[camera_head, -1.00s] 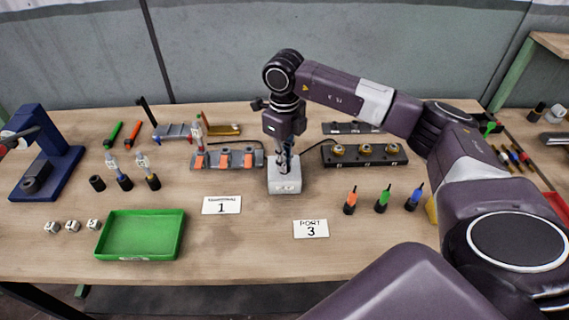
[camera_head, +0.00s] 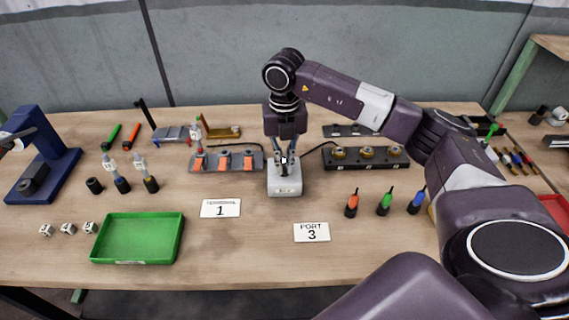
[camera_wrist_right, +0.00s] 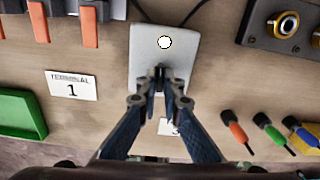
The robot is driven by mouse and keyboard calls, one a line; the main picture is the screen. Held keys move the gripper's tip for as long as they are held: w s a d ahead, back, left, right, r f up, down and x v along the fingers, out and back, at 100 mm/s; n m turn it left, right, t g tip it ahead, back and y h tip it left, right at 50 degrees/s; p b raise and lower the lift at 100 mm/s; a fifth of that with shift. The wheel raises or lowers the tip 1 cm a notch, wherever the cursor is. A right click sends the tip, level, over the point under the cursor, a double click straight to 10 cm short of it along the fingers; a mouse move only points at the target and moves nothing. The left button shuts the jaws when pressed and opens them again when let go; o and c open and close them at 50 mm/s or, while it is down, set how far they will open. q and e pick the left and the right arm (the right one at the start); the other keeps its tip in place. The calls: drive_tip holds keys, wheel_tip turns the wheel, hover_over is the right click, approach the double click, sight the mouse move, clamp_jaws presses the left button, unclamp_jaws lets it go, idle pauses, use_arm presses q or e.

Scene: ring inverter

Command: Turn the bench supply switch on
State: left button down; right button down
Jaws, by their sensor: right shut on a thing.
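The bench supply (camera_head: 284,187) is a small light grey box in the middle of the table, with dark cables running from its back. In the right wrist view its top (camera_wrist_right: 150,50) shows a round white spot (camera_wrist_right: 165,42) and a small dark part at the fingertips. My right gripper (camera_head: 285,172) points down onto the box top. In the right wrist view the fingertips (camera_wrist_right: 160,75) are close together on the small dark part, which looks like the switch; the fingers mostly hide it. My left gripper is not in view.
A strip with orange levers (camera_head: 226,163) stands left of the box, and a dark strip with brass sockets (camera_head: 366,158) stands right. Cards (camera_head: 220,208) and (camera_head: 311,232) lie in front. A green tray (camera_head: 138,238) is at front left; several coloured plugs (camera_head: 384,202) stand at right.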

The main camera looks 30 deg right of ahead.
drive_tip(key=shift+w+d+r+m, duration=0.1)
drive_tip(key=shift+w+r+m, duration=0.05)
drive_tip(key=shift+m, duration=0.45)
drive_tip(key=c, duration=2.1)
unclamp_jaws()
wheel_tip(320, 180, up, 12)
